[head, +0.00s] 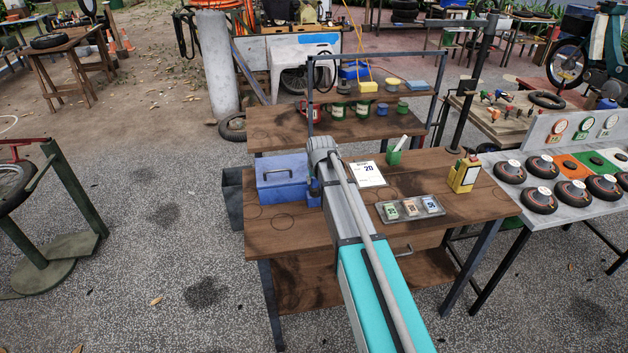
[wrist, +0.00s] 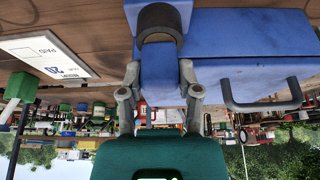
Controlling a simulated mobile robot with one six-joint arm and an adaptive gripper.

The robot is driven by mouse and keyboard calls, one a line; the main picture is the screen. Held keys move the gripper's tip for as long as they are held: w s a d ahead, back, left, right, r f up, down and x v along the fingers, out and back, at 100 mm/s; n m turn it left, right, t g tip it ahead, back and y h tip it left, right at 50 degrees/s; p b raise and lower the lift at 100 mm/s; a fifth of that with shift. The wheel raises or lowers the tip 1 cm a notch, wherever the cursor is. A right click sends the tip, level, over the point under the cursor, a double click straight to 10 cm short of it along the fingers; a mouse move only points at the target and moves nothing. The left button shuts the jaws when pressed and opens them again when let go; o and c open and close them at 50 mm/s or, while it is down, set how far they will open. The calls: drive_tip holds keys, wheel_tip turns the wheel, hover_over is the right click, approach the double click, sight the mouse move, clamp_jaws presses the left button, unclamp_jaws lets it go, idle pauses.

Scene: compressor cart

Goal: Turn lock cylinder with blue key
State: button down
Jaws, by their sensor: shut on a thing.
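The blue key (wrist: 159,68) is between the two grey fingers of my gripper (wrist: 158,80) in the wrist view, which looks upside down. My gripper is shut on the key's wide blue part. The key's far end meets a dark round lock cylinder (wrist: 158,22); how deep it sits is hidden. The lock cylinder is beside the blue box (wrist: 245,55), which has a dark handle. In the head view the blue box (head: 283,178) stands on the wooden bench, with a small blue piece (head: 314,190) at its right. My arm hides the gripper there.
A raised shelf (head: 345,127) with jars stands behind. The front left bench top (head: 290,238) is bare.

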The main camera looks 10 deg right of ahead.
drive_tip(key=shift+m+h, duration=0.8)
drive_tip(key=shift+m, duration=1.5)
drive_tip(key=shift+m+g+h, duration=0.3)
drive_tip(key=shift+m, duration=0.3)
drive_tip(key=shift+m+h, duration=0.4)
drive_tip(key=shift+m, duration=0.7)
drive_tip(key=m+g, duration=0.1)
drive_tip(key=m, duration=0.2)
drive_tip(key=shift+h, duration=0.4)
drive_tip(key=shift+m, duration=0.5)
